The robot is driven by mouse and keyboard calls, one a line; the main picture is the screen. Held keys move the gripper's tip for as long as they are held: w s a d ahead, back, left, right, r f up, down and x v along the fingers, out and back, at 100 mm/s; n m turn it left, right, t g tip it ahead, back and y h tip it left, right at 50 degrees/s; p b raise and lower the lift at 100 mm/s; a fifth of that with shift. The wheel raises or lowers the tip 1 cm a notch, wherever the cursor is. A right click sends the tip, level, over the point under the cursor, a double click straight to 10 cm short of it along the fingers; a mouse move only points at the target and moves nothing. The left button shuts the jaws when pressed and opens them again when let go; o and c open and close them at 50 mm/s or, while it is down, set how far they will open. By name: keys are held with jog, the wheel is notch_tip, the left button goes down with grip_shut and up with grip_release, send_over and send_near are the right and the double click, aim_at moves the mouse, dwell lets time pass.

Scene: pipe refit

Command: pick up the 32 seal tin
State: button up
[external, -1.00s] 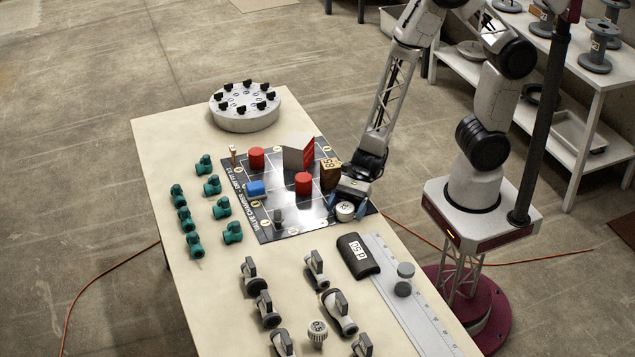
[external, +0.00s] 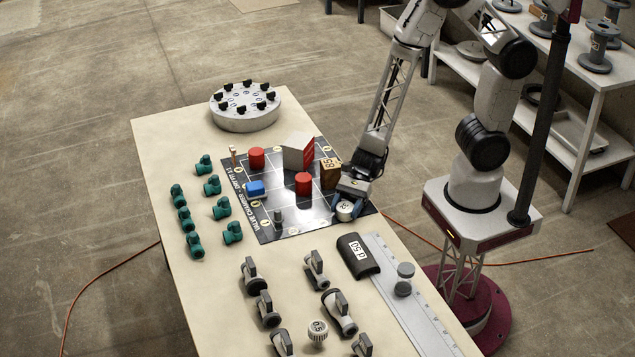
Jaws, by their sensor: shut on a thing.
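The seal tin (external: 344,208) is a small round white-topped tin with a dark number on its lid, too small to read surely. It sits at the right front corner of the dark gridded mat (external: 291,226). My gripper (external: 346,203) is over it, with its blue fingers shut on the tin's sides. The tin looks to be at mat level; I cannot tell if it is lifted. Part of it is hidden by the fingers.
A wooden block (external: 330,172) and a red cylinder (external: 303,184) stand close behind and left of my gripper. A black case (external: 358,255) marked 50 and a long ruler (external: 409,310) lie in front. Teal fittings (external: 222,208) stand at left. Grey valves (external: 316,268) fill the front.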

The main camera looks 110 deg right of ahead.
aim_at(346, 207)
jog(key=shift+r, duration=4.95)
